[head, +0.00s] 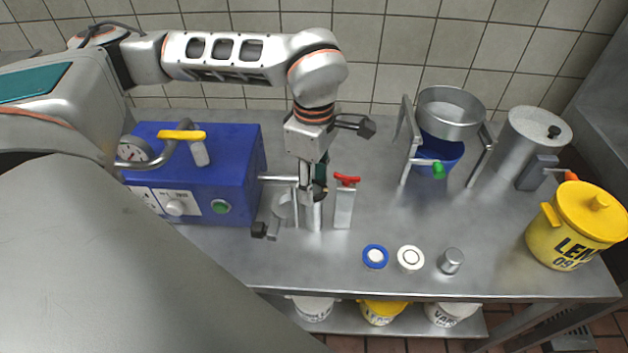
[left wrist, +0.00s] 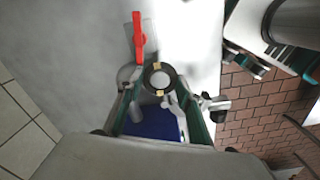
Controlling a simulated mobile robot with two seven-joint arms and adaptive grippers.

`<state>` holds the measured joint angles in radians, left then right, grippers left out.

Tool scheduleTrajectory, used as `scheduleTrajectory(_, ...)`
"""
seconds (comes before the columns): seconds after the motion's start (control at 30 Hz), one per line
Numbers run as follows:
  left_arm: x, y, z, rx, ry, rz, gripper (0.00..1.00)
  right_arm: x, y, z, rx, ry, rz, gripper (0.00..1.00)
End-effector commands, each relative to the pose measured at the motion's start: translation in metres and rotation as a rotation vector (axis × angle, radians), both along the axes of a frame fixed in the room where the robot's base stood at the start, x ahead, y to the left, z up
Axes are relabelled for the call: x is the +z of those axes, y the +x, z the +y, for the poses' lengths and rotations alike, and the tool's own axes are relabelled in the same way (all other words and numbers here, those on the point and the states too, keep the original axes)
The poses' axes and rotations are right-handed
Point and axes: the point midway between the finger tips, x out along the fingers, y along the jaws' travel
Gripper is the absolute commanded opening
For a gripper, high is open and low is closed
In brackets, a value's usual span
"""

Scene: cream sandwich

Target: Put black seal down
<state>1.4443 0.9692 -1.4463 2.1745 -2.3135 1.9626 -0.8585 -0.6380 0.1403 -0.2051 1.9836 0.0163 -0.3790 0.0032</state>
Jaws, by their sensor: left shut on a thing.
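My left gripper (head: 314,188) comes down over the metal table, between the blue machine and the red-handled metal piece. It is shut on the black seal, a dark ring with a light centre (left wrist: 159,81) in the left wrist view. The fingertips press on the ring from two sides. In the head view the black seal (head: 319,190) shows only as a small dark patch at the fingertips, above a metal cylinder (head: 313,216). I cannot tell whether the seal touches the cylinder. My right gripper is not in view.
A blue machine (head: 240,170) stands left, a red-handled metal piece (head: 344,205) close right. A blue-and-white ring (head: 375,257), a white ring (head: 410,259) and a metal cup (head: 451,262) lie near the front edge. A strainer stand (head: 408,135) and yellow pot (head: 570,225) are right.

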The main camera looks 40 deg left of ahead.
Motion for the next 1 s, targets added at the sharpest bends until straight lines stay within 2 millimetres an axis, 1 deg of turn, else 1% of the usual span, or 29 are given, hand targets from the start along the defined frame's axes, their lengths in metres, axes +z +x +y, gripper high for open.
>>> scheduleTrajectory(0.23,-0.008,0.0,0.0,0.0,0.0,0.001,0.27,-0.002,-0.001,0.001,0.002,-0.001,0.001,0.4)
scheduleTrajectory(0.27,-0.008,0.0,0.0,0.0,0.0,0.001,0.41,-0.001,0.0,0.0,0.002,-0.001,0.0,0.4)
scheduleTrajectory(0.3,-0.007,0.0,0.0,0.0,0.0,0.0,0.51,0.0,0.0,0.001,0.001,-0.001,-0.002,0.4)
scheduleTrajectory(0.33,-0.007,0.0,0.0,0.0,0.0,0.0,0.53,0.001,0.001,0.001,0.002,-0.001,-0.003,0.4)
scheduleTrajectory(0.6,-0.007,0.0,0.0,0.0,0.0,0.001,0.53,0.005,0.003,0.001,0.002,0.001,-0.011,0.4)
scheduleTrajectory(0.73,-0.004,0.0,0.0,0.0,0.0,0.0,0.53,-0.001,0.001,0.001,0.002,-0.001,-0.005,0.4)
scheduleTrajectory(0.77,-0.002,0.0,0.0,0.0,-0.001,0.0,0.53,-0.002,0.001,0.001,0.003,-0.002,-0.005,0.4)
scheduleTrajectory(1.0,0.041,0.002,0.002,0.001,0.0,-0.005,0.53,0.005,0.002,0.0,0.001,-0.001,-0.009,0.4)
